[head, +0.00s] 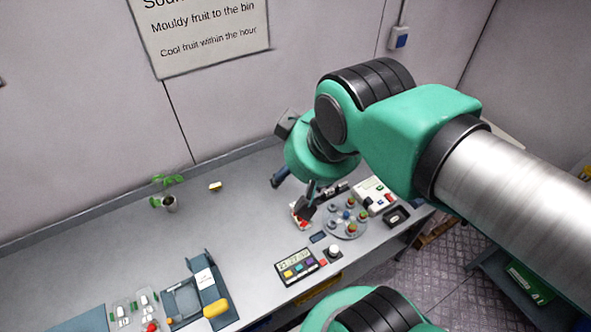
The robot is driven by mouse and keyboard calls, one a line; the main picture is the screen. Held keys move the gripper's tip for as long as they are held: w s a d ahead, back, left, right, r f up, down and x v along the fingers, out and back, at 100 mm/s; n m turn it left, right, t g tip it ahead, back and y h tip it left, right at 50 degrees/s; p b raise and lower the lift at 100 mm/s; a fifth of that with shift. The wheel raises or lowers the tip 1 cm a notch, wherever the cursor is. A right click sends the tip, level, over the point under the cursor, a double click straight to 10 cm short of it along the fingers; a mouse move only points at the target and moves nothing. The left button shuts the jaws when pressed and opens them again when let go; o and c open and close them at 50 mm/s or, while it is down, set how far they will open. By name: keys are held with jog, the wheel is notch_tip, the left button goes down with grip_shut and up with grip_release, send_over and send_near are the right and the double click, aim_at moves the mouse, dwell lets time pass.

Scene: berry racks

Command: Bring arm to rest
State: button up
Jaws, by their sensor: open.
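My arm reaches in from the right and bends down over the grey bench. My gripper (305,206) is at its lower end, pointing down near the bench's front part, beside a round grey plate (346,231) with small coloured pieces. Its dark fingers are small here and partly hidden by the wrist. A small red and white object (296,217) shows right by the fingertips; I cannot tell whether they touch it. The gripper is open, and I see nothing held in it.
A panel with coloured buttons (295,268) and a white knob (334,251) stand near the front edge. A white box with buttons (373,195) is right of the gripper. A potted seedling (169,202) stands at the back left. The bench's left middle is clear.

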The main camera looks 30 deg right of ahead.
notch_tip(320, 180, down, 16)
jog(key=b, duration=1.6)
jog(key=shift+f, duration=0.2)
